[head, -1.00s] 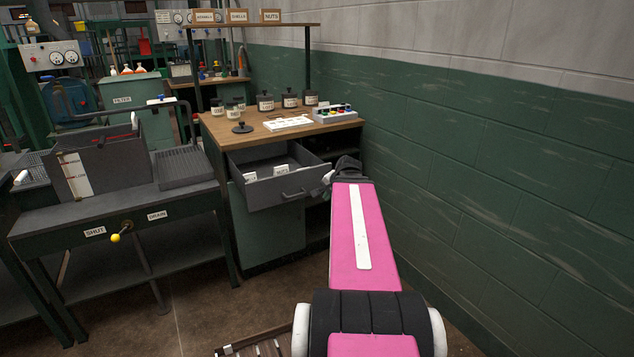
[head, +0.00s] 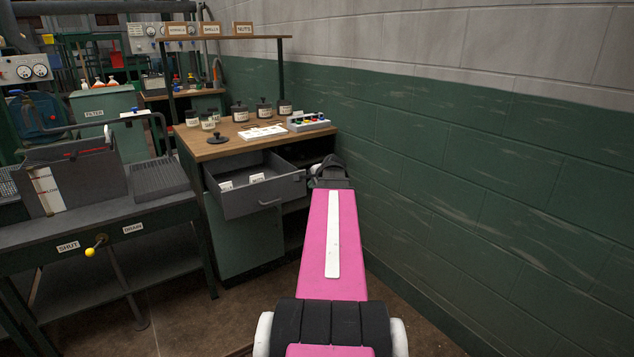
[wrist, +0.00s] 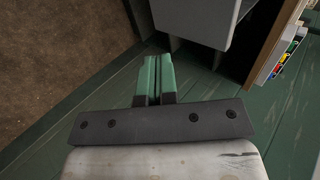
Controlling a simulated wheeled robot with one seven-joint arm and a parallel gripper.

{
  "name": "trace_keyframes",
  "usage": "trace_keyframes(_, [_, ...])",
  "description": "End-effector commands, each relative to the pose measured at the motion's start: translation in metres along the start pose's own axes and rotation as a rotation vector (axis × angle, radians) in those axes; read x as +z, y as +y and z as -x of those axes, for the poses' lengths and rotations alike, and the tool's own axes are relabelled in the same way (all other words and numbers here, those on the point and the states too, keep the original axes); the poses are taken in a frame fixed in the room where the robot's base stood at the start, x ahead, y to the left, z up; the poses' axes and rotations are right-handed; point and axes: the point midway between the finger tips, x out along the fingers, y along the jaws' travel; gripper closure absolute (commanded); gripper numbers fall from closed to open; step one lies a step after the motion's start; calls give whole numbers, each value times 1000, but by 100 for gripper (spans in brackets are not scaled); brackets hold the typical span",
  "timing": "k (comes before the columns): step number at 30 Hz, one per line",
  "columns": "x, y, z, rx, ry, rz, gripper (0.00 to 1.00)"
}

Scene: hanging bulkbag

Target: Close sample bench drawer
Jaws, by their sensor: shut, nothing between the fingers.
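The grey sample bench drawer (head: 290,188) stands open under the wooden top of the sample bench (head: 215,152) in the head view. White labelled cards show inside it, and its front bears a dark handle (head: 270,203). My gripper is to the right of the drawer front in the head view, its fingers hidden by my arm. In the wrist view my gripper (wrist: 154,62) shows two green fingers shut together and empty. A grey panel, seemingly the drawer (wrist: 195,18), is just beyond and right of the fingertips. I see no clear contact.
The green wall (head: 430,170) runs close along the right of my arm. Labelled jars (head: 264,110) and a tray with coloured pieces (head: 308,121) stand on the bench top. A dark table with a yellow-knobbed valve (head: 91,251) is at left. Floor between is clear.

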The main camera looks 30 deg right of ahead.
Motion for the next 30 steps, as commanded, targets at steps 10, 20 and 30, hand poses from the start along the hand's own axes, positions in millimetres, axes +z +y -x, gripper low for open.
trace_keyframes(10, [-1,-18,-53,-1,0,2,100])
trace_keyframes(20, [0,-27,-62,0,0,1,100])
trace_keyframes(30, [0,-28,-64,0,0,1,100])
